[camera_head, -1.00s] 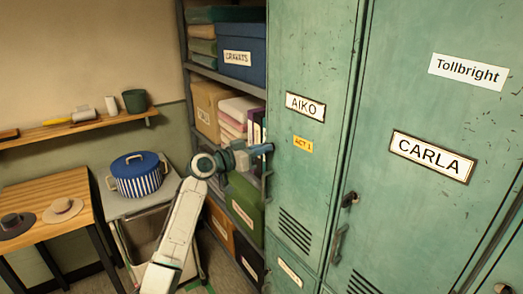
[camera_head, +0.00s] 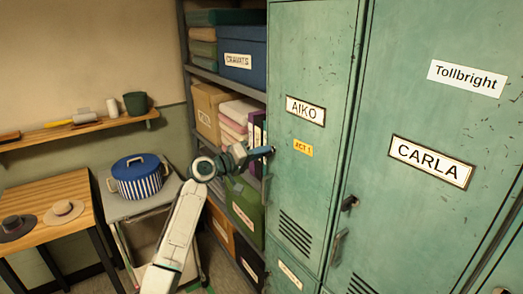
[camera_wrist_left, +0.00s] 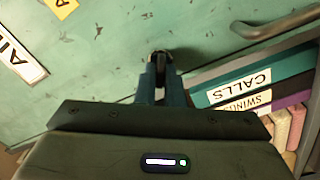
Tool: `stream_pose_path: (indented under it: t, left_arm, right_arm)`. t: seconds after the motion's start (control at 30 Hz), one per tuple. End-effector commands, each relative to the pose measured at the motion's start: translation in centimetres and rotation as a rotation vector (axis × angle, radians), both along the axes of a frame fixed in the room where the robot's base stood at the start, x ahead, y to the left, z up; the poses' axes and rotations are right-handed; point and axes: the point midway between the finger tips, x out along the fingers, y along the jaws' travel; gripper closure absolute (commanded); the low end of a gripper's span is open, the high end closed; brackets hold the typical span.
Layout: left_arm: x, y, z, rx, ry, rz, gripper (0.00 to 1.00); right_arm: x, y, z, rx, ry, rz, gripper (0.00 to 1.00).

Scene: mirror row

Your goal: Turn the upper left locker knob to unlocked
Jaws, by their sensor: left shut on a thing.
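The upper left locker door (camera_head: 310,60) is green, with an AIKO label (camera_head: 305,110) and a yellow ACT 1 tag (camera_head: 303,147). My left gripper (camera_head: 266,151) is at the left edge of this door. In the left wrist view its two blue fingers (camera_wrist_left: 161,75) are shut around the small dark knob (camera_wrist_left: 160,57), which is mostly hidden between them. Which way the knob points is hard to tell. The door's handle (camera_head: 267,186) is just below the gripper; it also shows in the left wrist view (camera_wrist_left: 275,24). My right gripper is not in view.
A CARLA locker (camera_head: 430,160) stands to the right, with its own knob (camera_head: 350,202) and handle (camera_head: 338,246). A shelf unit with boxes (camera_head: 238,55) stands close on the left. A cart with a blue striped pot (camera_head: 138,182) and a wooden table (camera_head: 50,190) are further left.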

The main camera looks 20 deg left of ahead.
Motion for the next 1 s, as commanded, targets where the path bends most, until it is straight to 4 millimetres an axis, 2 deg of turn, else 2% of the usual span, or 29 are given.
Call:
stream_pose_path:
  t: [0.5, 1.0]
  left_arm:
    - [0.1, 0.1, 0.1, -0.331, 0.258, 0.001, 1.00]
    - [0.1, 0.1, -0.2, -0.448, 0.347, 0.002, 1.00]
  right_arm:
    - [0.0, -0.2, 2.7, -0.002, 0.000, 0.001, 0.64]
    - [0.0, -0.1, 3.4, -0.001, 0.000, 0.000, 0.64]
